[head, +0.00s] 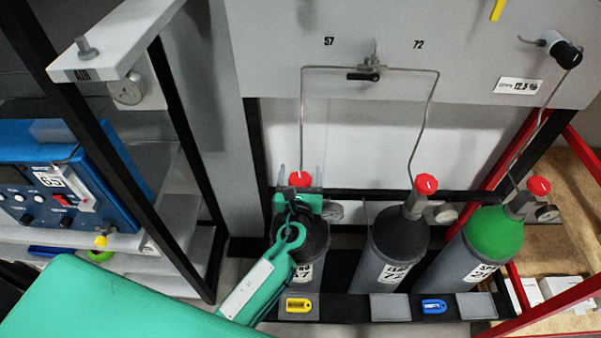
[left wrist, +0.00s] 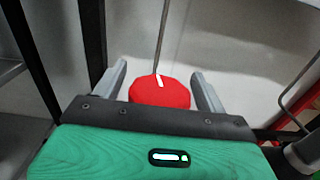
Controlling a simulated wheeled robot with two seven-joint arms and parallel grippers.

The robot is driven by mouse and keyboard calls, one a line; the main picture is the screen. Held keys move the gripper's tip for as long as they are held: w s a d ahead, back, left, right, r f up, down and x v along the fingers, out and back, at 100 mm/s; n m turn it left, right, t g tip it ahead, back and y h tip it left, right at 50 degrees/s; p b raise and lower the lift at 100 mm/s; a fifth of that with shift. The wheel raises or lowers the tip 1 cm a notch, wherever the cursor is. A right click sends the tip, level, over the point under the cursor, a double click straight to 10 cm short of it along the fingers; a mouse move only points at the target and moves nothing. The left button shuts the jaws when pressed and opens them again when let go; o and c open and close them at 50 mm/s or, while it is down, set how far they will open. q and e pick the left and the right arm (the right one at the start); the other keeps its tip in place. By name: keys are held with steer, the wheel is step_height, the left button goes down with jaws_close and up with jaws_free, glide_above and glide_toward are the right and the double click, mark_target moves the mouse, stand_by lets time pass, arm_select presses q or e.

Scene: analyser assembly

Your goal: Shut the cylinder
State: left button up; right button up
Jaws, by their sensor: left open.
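Three gas cylinders stand in a row in a rack. The left cylinder (head: 313,237) has a dark shoulder and a red valve knob (head: 301,179). My left gripper (head: 302,172) is over this cylinder's top, open, with one finger on each side of the knob. In the left wrist view the red knob (left wrist: 160,91) sits between the two spread grey fingers, with a gap on both sides; a white mark shows on it. The middle cylinder (head: 398,244) and the green-topped right cylinder (head: 494,235) also have red knobs. My right gripper is not in view.
A thin pipe (head: 302,110) rises behind the left knob to a small valve (head: 368,70) on the panel. Gauges (head: 445,213) sit beside the cylinder valves. A blue instrument (head: 60,190) stands on a shelf at left; a red frame (head: 520,145) is at right.

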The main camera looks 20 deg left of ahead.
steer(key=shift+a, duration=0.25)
arm_select(q)
steer(key=c, duration=1)
steer(key=shift+o, duration=0.2)
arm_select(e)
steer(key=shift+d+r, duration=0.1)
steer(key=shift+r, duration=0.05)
